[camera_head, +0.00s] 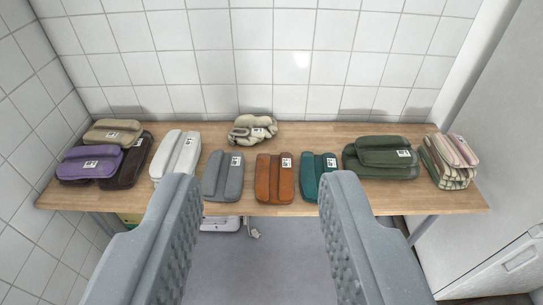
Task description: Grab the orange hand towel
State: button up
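The orange hand towel (275,178) is a folded bundle with a small white label. It lies near the front edge of the wooden table, at the middle of the view, between a grey towel on its left and a teal towel on its right. My gripper (258,190) is open and empty. Its two grey fingers rise from the bottom of the view, wide apart. The orange towel shows in the gap between them, farther off and not touched.
The wooden table (330,133) stands against a tiled wall. The grey towel (223,176) and teal towel (316,176) sit close beside the orange one. A patterned towel (252,129) lies behind. White, purple and green towels lie farther out. A white cabinet (490,150) stands right.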

aim_at(274, 182)
jog(key=u, duration=0.05)
jog(key=i, duration=0.85)
jog(key=z, duration=0.65)
